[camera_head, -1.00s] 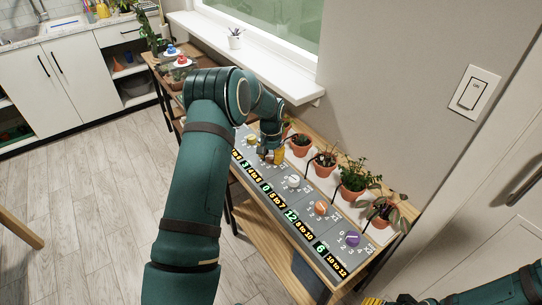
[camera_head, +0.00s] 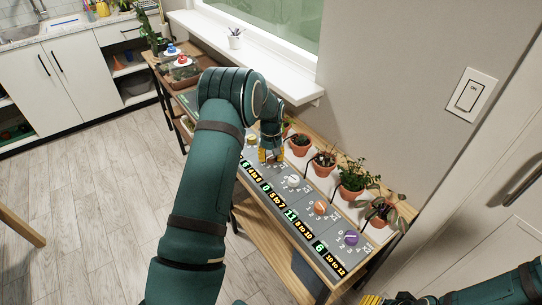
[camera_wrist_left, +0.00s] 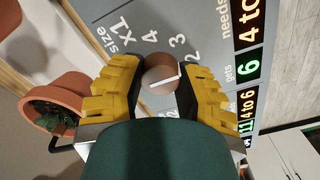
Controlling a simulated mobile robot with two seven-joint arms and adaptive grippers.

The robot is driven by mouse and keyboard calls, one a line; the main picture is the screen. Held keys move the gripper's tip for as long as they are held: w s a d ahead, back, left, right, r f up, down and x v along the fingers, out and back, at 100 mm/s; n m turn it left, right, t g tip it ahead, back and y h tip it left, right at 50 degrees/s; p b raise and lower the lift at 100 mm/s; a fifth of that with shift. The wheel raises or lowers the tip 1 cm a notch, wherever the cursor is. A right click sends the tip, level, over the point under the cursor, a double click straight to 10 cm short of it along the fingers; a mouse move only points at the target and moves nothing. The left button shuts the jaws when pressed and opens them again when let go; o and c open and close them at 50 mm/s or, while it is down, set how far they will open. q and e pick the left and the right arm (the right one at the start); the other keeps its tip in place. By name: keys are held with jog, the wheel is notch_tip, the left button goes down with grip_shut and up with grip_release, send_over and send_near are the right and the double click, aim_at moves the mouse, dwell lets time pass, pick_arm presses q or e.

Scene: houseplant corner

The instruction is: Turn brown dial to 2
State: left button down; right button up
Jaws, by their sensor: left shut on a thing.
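The brown dial (camera_wrist_left: 158,76) sits on the grey panel, between the yellow fingers of my left gripper (camera_wrist_left: 160,88) in the left wrist view. The gripper is shut on it. The dial's white pointer line reaches toward the panel's number side, a little below the printed 2; the marks below that are hidden by a finger. In the head view my left gripper (camera_head: 271,155) is down on the panel (camera_head: 270,180), and the dial is hidden there. My right gripper (camera_head: 385,300) is barely in view at the bottom edge, and its jaws cannot be judged.
White (camera_head: 293,181), orange (camera_head: 320,208) and purple (camera_head: 351,239) dials lie along the panel toward the front. Potted plants (camera_head: 352,180) stand close behind the panel. A lit number display (camera_wrist_left: 249,67) runs along its front edge.

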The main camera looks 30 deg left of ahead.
aim_at(271, 156)
pick_arm(q)
jog(key=shift+s+f, duration=0.1)
jog(key=c, duration=0.5)
grip_release()
notch_tip(271, 156, up, 12)
jog(key=shift+r, duration=0.1)
dwell(0.7)
